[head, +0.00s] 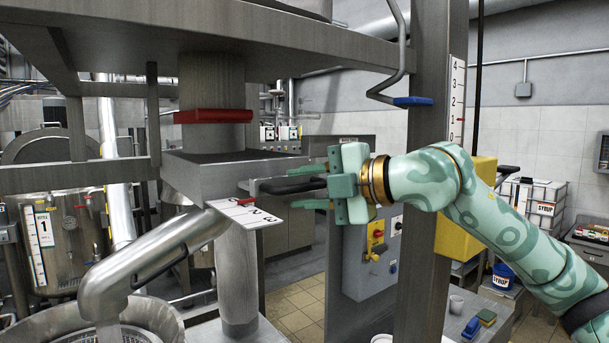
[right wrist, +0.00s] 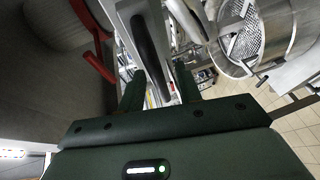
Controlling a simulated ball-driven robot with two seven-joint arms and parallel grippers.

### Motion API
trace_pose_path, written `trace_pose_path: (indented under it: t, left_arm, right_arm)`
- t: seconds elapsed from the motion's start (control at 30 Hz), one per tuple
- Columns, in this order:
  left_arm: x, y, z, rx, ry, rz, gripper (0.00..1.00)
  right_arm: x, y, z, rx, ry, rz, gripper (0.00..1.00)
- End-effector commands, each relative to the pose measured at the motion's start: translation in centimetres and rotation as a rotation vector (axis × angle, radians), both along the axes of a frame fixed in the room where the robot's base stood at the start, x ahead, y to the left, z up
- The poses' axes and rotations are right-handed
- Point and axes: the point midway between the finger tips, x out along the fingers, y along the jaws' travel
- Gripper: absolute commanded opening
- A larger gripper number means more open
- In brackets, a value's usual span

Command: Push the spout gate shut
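The spout gate is a flat grey housing (head: 205,176) under a pipe with a red band, above the slanted metal spout (head: 150,258). Its black handle (head: 275,186) sticks out to the right; it also shows in the right wrist view (right wrist: 148,42). A white numbered plate (head: 262,217) lies below the handle, with a red pointer near its upper edge; the exact reading is unclear. My right gripper (head: 291,187) is open, its fingers above and below the handle's end with gaps visible. In the right wrist view the handle lies between the fingertips (right wrist: 160,72). My left gripper is not in view.
A grey post (head: 428,130) with a white level scale (head: 456,100) stands beside my right arm. A control box (head: 372,260) sits below the gripper. A round vessel (head: 160,315) stands under the spout.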

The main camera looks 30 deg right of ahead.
Motion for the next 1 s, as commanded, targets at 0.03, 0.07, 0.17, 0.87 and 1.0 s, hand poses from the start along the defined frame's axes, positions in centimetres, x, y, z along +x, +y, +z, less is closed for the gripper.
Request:
trace_pose_path:
  t: [0.03, 0.07, 0.17, 0.87, 1.0]
  left_arm:
    - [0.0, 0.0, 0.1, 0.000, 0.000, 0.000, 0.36]
    - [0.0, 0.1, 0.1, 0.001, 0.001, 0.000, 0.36]
    - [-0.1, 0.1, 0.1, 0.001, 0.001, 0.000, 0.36]
    - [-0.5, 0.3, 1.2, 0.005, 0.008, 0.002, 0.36]
    - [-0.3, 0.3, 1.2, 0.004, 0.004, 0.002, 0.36]
  right_arm:
    - [0.2, 0.1, 0.0, 0.001, 0.000, 0.001, 0.34]
    - [0.2, 0.2, 0.0, 0.001, 0.000, 0.001, 0.34]
    - [0.3, 0.2, -0.1, 0.001, 0.000, 0.001, 0.34]
    - [4.2, 0.5, 0.1, 0.003, 0.000, 0.001, 0.00]
    - [4.7, 0.4, 0.0, 0.000, -0.001, -0.001, 0.00]
